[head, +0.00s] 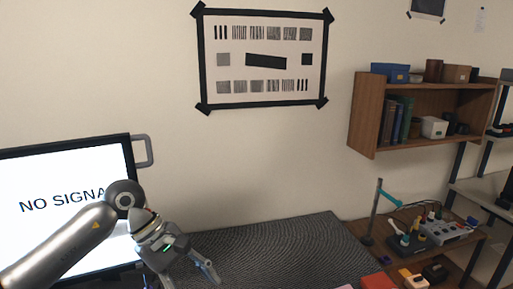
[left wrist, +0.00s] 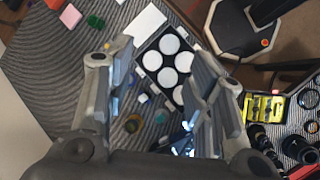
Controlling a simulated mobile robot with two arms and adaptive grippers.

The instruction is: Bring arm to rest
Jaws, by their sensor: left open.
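My left arm comes in from the left in the head view, in front of a monitor. My left gripper (head: 190,272) is at its end, above the dark ridged mat (head: 285,245), pointing down and to the right. In the left wrist view my left gripper (left wrist: 165,110) has its two fingers wide apart, with nothing between them. Below it, seen between the fingers, is a black tray (left wrist: 152,60) with several round white discs, lying on the mat. Small loose parts lie near the tray. My right gripper is not in view.
A monitor (head: 62,190) reading "NO SIGNAL" stands behind my arm. A wall shelf (head: 425,148) and a side bench (head: 455,252) with tools are at the right. In the left wrist view, a yellow case (left wrist: 264,108) and dark lens parts (left wrist: 262,138) lie at the right.

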